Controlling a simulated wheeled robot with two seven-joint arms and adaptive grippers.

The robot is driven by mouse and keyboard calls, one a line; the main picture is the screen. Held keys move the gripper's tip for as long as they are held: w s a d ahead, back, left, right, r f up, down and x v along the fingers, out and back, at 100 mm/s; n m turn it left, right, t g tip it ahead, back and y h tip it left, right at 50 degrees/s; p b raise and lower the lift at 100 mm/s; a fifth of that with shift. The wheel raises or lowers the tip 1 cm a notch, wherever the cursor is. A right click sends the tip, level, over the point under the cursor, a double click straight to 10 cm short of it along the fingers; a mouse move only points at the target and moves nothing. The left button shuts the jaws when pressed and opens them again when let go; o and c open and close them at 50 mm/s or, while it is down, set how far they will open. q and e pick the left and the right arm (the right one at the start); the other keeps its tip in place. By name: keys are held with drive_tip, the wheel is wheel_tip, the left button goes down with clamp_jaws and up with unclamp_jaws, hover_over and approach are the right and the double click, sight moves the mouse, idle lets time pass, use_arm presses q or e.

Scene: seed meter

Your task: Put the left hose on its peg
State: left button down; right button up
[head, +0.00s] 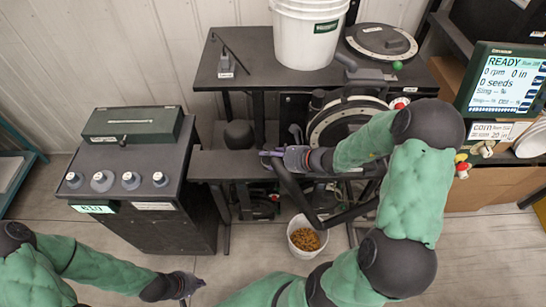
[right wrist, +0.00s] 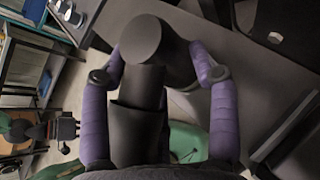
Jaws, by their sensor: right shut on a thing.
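A thick black hose (head: 288,187) runs down from my right gripper (head: 272,157) and bends low toward the seed meter. The right gripper is shut on the hose near its end, in front of the meter and above the low dark bench. In the right wrist view, the purple fingers of the right gripper (right wrist: 160,75) sit on both sides of the wide black hose end (right wrist: 148,40). My left gripper (head: 188,285) is low at the lower left, over the floor, away from the hose; its fingers are too small and dark to read. I cannot make out the peg for certain.
A dark cabinet (head: 150,210) with several knobs stands at the left. A white bucket (head: 305,35) is on the upper shelf. A small pail (head: 293,247) of brown seeds is on the floor below the hose. A monitor (head: 505,80) stands at the right.

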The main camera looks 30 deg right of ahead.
drive_tip(key=shift+f+b, duration=0.45)
drive_tip(key=shift+b, duration=0.05)
idle(0.8)
drive_tip(key=o, duration=1.7)
drive_tip(key=shift+s+d, duration=0.1)
drive_tip(key=shift+v, duration=3.7)
drive_tip(key=shift+s, duration=0.1)
